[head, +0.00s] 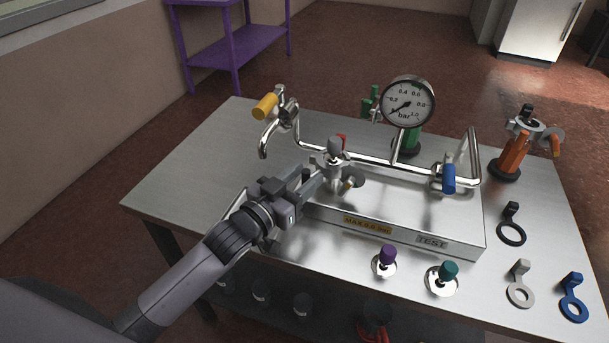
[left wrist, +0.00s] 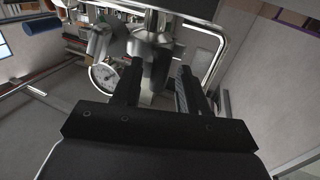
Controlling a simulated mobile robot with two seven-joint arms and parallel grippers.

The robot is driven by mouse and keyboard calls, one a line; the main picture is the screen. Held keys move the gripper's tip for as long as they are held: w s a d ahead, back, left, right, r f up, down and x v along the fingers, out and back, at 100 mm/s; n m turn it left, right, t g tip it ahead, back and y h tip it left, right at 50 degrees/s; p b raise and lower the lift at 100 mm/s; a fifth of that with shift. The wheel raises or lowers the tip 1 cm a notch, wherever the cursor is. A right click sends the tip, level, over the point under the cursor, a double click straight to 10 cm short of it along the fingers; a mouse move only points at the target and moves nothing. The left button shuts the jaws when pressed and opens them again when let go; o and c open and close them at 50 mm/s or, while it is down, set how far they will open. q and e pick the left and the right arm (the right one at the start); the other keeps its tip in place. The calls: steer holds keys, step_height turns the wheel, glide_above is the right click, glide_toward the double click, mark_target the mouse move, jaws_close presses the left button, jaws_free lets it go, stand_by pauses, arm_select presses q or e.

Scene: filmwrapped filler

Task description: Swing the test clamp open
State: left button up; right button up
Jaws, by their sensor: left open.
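A steel fitting with a grey knob (head: 335,147) stands on the metal test block (head: 460,239), in front of the pipe; a small yellow-tipped lever (head: 348,184) is at its foot. I cannot tell for certain which part is the test clamp. My left gripper (head: 318,180) is open, just left of this fitting. In the left wrist view my open fingers (left wrist: 158,82) have a shiny metal fitting (left wrist: 153,45) at and beyond their tips. Whether they touch it is unclear. My right gripper is not in view.
A bent pipe carries a yellow handle (head: 265,107), a pressure gauge (head: 408,102) and a blue handle (head: 449,178). An orange-bodied device (head: 512,157) stands at right. Purple (head: 387,254) and green (head: 449,270) knobs and several loose rings lie in front. The table's left is clear.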

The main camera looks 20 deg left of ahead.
arm_select(q)
steer(key=v, duration=0.6)
steer(key=shift+s, duration=0.15)
